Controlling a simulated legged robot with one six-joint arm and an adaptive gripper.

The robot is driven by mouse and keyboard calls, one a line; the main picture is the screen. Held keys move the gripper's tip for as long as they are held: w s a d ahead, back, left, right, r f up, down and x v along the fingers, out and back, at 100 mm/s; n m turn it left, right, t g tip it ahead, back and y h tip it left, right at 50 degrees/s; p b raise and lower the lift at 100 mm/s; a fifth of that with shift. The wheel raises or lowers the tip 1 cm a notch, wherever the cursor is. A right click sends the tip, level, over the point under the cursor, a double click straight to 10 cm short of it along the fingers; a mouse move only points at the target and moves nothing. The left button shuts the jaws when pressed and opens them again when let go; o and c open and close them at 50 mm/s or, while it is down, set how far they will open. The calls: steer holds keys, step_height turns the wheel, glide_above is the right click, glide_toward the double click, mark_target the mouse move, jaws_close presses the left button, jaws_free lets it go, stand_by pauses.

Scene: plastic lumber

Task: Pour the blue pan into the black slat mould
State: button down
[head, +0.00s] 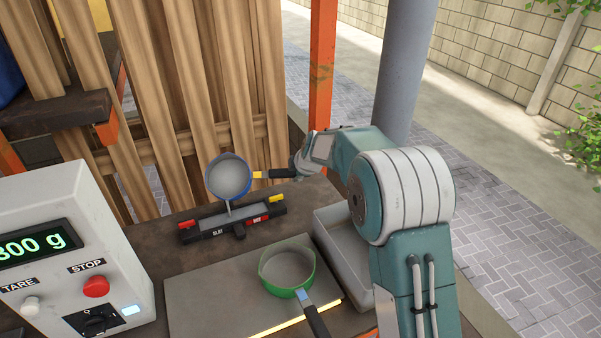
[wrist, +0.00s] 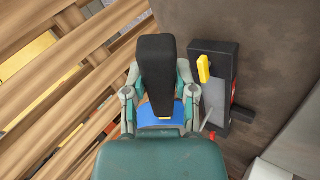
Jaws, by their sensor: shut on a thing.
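My gripper (head: 293,172) is shut on the black handle of the blue pan (head: 209,190) and holds it tilted above the black slat mould (head: 211,234). The pan's inside shows grey material, and a thin grey stream drops from its near lip toward the mould. In the wrist view, my gripper (wrist: 157,98) is around the black handle, and a bit of the blue pan (wrist: 160,115) shows below it. The mould (wrist: 229,55) lies to the right there, with a grey filling, a yellow clamp and the grey stream near its lower end.
A green pan (head: 303,290) with grey contents sits on a flat plate (head: 190,300) in front. A grey tray (head: 330,222) lies right of it. A scale box (head: 75,215), its display partly cut off and ending in "00 g", stands left. Wooden slats (head: 215,80) stand behind.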

steer(key=shift+r, duration=0.1)
steer(key=shift+d+r, duration=0.15)
steer(key=shift+d, duration=0.65)
steer(key=shift+a, duration=0.6)
steer(key=shift+d, duration=0.45)
steer(key=shift+a, duration=0.3)
steer(key=shift+d+t, duration=0.15)
steer(key=shift+t, duration=0.15)
steer(key=shift+s, duration=0.1)
